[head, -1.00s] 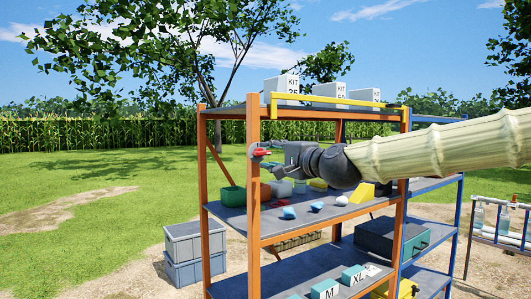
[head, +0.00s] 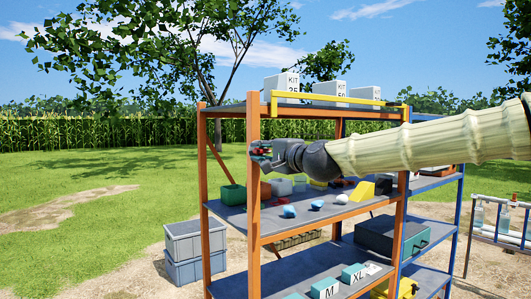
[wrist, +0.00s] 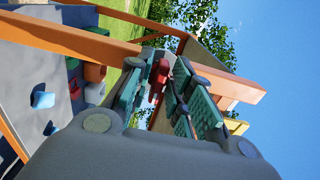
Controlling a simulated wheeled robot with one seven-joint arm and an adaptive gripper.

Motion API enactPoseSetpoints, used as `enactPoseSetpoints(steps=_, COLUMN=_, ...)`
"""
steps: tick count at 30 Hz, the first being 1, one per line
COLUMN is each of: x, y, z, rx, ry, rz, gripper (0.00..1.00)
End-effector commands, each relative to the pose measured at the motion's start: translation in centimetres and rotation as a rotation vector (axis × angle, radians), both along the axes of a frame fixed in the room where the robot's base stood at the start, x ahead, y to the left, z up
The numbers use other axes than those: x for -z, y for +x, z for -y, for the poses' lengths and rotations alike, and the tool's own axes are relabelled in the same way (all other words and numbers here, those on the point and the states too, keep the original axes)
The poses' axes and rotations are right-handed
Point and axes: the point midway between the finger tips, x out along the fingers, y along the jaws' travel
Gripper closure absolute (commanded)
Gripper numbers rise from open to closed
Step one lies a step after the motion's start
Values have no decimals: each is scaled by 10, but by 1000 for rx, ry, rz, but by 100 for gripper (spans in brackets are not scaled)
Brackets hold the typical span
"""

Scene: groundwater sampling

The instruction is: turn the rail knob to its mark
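The red rail knob (wrist: 159,74) shows in the wrist view in front of the orange shelf frame, between my fingertips. In the head view my gripper (head: 262,151) is at the front left orange post (head: 253,200), and its dark fingers hide most of the knob. In the wrist view my gripper (wrist: 160,82) has its teal-padded fingers apart, one on each side of the knob. A gap shows between the pads; whether a fingertip touches the knob is hard to see. The knob's mark cannot be made out.
The middle shelf (head: 232,216) holds a green bin (head: 232,195), a yellow wedge (head: 362,191) and several small blue pieces below my arm. A yellow rail (head: 330,99) runs along the top shelf, with white kit boxes (head: 289,82) behind it. Grey crates (head: 195,245) stand on the ground at left.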

Motion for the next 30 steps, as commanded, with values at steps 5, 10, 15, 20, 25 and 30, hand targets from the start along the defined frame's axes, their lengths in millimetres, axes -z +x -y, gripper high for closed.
enactPoseSetpoints(steps=5, x=0, y=0, z=0, rx=0, ry=0, rz=0, gripper=100)
enactPoseSetpoints(steps=10, x=2, y=0, z=0, rx=0, ry=-40, rz=29, gripper=100)
enactPoseSetpoints(steps=15, x=6, y=0, z=1, rx=1, ry=-263, rz=192, gripper=100)
enactPoseSetpoints(steps=20, x=6, y=1, z=3, rx=3, ry=-499, rz=365, gripper=100)
enactPoseSetpoints(steps=25, x=8, y=2, z=4, rx=3, ry=-745, rz=543, gripper=100)
enactPoseSetpoints(steps=30, x=8, y=3, z=5, rx=5, ry=-1007, rz=734, gripper=100)
